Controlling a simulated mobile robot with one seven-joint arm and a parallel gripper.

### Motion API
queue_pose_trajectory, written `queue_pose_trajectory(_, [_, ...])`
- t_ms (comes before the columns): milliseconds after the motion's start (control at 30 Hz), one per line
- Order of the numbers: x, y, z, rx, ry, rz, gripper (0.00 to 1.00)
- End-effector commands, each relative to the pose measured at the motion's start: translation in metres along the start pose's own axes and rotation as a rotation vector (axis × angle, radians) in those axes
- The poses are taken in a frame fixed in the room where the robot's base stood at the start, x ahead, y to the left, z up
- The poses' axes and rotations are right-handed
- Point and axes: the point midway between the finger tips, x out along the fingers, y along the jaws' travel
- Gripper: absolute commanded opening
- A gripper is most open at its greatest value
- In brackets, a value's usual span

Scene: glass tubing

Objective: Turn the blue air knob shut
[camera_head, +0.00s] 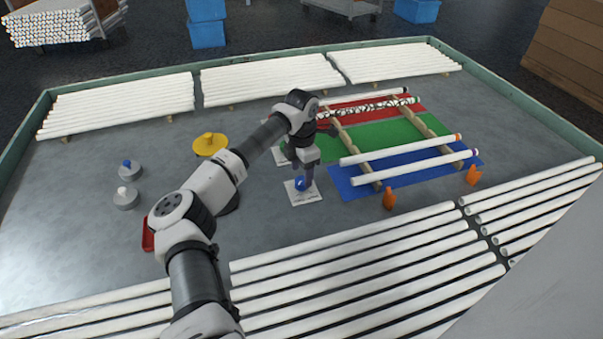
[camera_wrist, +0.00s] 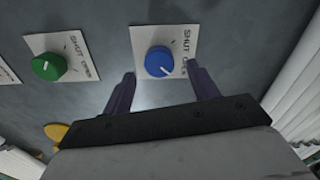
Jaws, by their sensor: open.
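The blue air knob (camera_wrist: 159,62) sits on a white plate (camera_wrist: 138,38) lettered SHUT and OPEN. A white line on the knob points toward the lower right in the wrist view, on the side of the OPEN lettering. In the head view the knob (camera_head: 300,184) shows just below my gripper (camera_head: 305,172). In the wrist view my gripper (camera_wrist: 162,85) is open, its two dark fingers apart with the knob a little beyond and between their tips. The fingers do not visibly touch it. In the head view the arm partly covers this area.
A green knob (camera_wrist: 48,66) on a similar plate is left of the blue one in the wrist view. Tubes lie on wooden rails over a blue mat (camera_head: 347,188). Orange pieces (camera_head: 390,198) stand nearby. A yellow disc (camera_head: 210,144) and grey round pieces (camera_head: 125,198) are left.

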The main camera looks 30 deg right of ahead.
Motion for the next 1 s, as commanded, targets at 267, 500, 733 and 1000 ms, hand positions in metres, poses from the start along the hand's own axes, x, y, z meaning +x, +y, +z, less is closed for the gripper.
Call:
queue_pose_trajectory(267, [0.027, 0.000, 0.000, -0.001, 0.000, 0.000, 0.59])
queue_pose_trajectory(500, [0.029, 0.000, 0.000, 0.000, 0.000, 0.001, 0.59])
queue_pose_trajectory(733, [0.029, 0.000, 0.000, -0.001, 0.000, 0.001, 0.37])
queue_pose_trajectory(1000, [0.029, 0.000, 0.000, -0.002, 0.000, 0.001, 0.15])
